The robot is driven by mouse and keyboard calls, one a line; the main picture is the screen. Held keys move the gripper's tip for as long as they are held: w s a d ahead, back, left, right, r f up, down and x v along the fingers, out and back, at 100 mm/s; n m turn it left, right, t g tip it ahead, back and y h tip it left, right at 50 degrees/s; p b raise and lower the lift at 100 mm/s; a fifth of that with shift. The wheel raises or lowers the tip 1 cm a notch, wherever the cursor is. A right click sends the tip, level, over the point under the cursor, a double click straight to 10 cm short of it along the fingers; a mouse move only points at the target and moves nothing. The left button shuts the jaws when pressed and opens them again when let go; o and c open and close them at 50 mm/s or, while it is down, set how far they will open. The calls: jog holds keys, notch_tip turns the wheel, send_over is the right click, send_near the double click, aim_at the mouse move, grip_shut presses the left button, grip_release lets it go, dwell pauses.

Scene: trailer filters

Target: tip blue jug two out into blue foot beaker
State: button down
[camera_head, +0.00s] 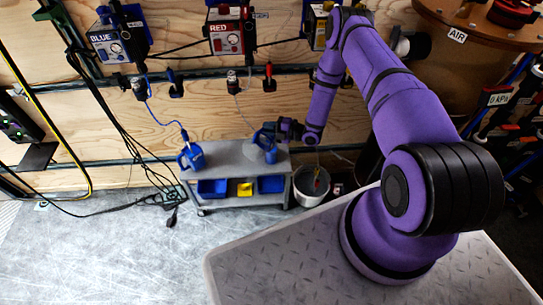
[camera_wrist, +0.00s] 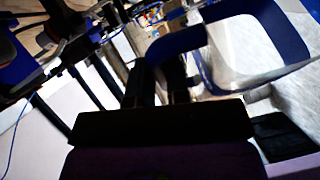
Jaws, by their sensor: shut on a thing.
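My gripper (camera_head: 281,131) is shut on a blue jug (camera_head: 266,144) at the right end of the grey cart's top. Whether the jug rests on the cart or hangs just above it I cannot tell. In the wrist view my gripper (camera_wrist: 160,82) has dark fingers at the blue handle of the jug (camera_wrist: 264,22), whose pale, see-through wall shows at upper right. A second blue vessel (camera_head: 191,157) stands at the left end of the cart top. I cannot tell whether it is the blue foot beaker. What the jug contains is not visible.
The grey cart (camera_head: 226,160) has blue bins (camera_head: 212,188) and a yellow one (camera_head: 245,189) on its lower shelf. A bucket (camera_head: 311,187) stands to its right. Wall boxes labelled BLUE (camera_head: 108,44) and RED (camera_head: 226,38) hang above, with cables below. The cart top between the vessels is clear.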

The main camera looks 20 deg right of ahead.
jog(key=shift+w+d+m+t+y, duration=0.15)
jog(key=shift+w+d+m+y, duration=0.2)
jog(key=shift+d+m, duration=0.45)
jog(key=shift+w+d+m+t+y, duration=0.15)
jog(key=shift+w+d+m, duration=0.4)
jog(key=shift+d, duration=0.3)
jog(key=shift+w+d+f+m+t+y+b, duration=0.15)
jog(key=shift+w+d+m+y+b, duration=0.15)
jog(key=shift+d+m, duration=0.25)
jog(key=shift+w+d+f+m+t+y+b, duration=0.1)
jog(key=shift+w+d+m+b, duration=0.1)
jog(key=shift+d+m+b, duration=0.25)
jog(key=shift+w+d+f+m+t+y+b, duration=0.15)
jog(key=shift+w+d+m+y+b, duration=0.1)
jog(key=shift+d+m, duration=0.4)
dwell(0.8)
jog(key=shift+b, duration=0.35)
dwell(0.5)
